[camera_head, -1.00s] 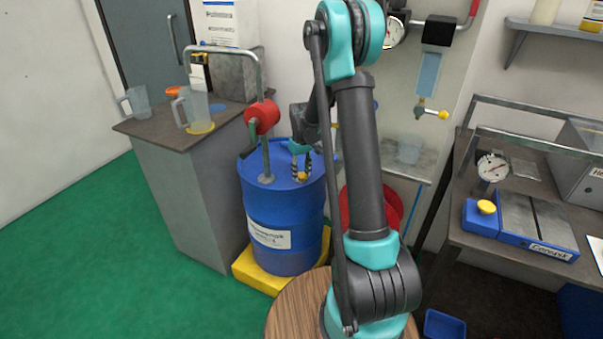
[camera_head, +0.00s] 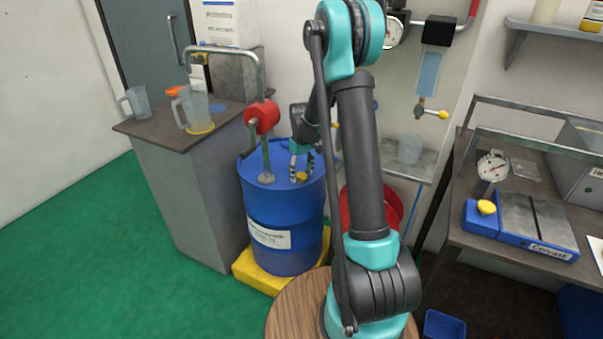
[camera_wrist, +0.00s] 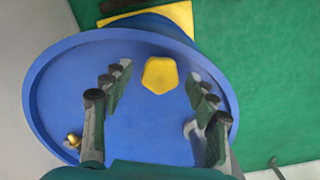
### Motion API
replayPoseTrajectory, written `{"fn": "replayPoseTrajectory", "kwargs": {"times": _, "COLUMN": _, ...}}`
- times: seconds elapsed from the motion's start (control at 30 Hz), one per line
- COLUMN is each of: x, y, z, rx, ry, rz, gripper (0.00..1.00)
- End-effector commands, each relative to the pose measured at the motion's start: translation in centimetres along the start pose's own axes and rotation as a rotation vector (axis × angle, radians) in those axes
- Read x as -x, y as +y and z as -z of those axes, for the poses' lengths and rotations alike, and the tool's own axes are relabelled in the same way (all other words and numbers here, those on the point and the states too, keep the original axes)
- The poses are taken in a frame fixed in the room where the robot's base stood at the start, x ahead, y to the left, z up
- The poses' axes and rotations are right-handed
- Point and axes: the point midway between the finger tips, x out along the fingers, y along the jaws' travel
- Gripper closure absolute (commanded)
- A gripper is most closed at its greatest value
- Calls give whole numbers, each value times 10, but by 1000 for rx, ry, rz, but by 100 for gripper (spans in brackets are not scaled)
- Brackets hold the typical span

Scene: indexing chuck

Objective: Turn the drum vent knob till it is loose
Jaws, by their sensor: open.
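The yellow vent knob (camera_head: 301,176) sits on top of the blue drum (camera_head: 282,215). In the wrist view the knob (camera_wrist: 160,75) is a small rounded, angular yellow cap over the blue lid (camera_wrist: 150,120). My gripper (camera_head: 302,172) points down over the lid with its fingers on either side of the knob. In the wrist view my gripper (camera_wrist: 157,88) is open, with clear gaps between the knob and both fingers. Whether the knob is loose cannot be seen.
A red-bodied hand pump (camera_head: 262,118) with a bent pipe rises from the lid, left of my gripper. A small brass fitting (camera_wrist: 73,140) is near the lid's rim. The drum stands on a yellow base (camera_head: 262,277). A cabinet with jugs (camera_head: 192,108) is at left.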

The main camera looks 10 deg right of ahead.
Motion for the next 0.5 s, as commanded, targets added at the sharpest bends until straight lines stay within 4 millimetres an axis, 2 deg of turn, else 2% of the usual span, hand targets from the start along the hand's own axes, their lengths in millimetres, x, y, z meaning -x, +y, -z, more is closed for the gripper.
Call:
{"fn": "replayPoseTrajectory", "kwargs": {"times": 0.17, "x": 1, "y": 0, "z": 0, "rx": 0, "ry": 0, "rz": 0, "gripper": 42}}
{"fn": "replayPoseTrajectory", "kwargs": {"times": 0.27, "x": 8, "y": 0, "z": 0, "rx": 0, "ry": 0, "rz": 0, "gripper": 42}}
{"fn": "replayPoseTrajectory", "kwargs": {"times": 0.5, "x": 46, "y": 0, "z": 0, "rx": 0, "ry": 0, "rz": 0, "gripper": 42}}
